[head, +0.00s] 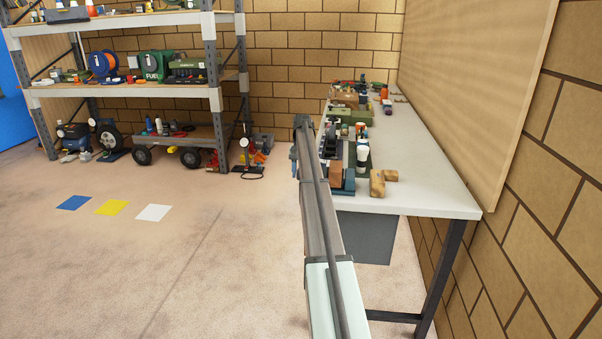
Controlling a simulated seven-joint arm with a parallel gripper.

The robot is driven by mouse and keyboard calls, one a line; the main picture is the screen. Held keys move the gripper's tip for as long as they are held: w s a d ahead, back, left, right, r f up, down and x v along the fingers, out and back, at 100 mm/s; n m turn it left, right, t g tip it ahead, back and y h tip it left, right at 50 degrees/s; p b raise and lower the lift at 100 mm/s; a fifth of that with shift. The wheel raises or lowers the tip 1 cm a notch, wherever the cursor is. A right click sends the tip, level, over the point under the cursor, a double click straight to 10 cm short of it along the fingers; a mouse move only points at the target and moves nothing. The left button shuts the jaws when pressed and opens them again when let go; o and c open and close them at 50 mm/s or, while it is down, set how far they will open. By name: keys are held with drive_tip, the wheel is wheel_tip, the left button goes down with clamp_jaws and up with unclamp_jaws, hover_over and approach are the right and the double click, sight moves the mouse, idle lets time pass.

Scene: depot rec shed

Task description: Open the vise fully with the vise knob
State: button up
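My arm reaches from the bottom of the head view up to the left edge of the workbench (425,160). My gripper cannot be made out; the arm's far end covers that area. No vise or vise knob can be picked out with certainty. A cluster of small dark and blue-grey items (347,181) stands at the bench's near left, partly hidden by my arm. Greenish items (354,116) sit farther back. These are too small to identify.
A white cup-like item (362,154) and a tan wooden block (377,184) sit on the bench. The bench's right half is clear, beside a wooden board (475,85). A loaded shelf (130,90) and low cart (180,138) stand back left.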

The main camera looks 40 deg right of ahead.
drive_tip(key=shift+o, duration=0.8)
wheel_tip(320, 180, up, 14)
drive_tip(key=w+d, duration=0.1)
drive_tip(key=shift+w+d+f, duration=0.15)
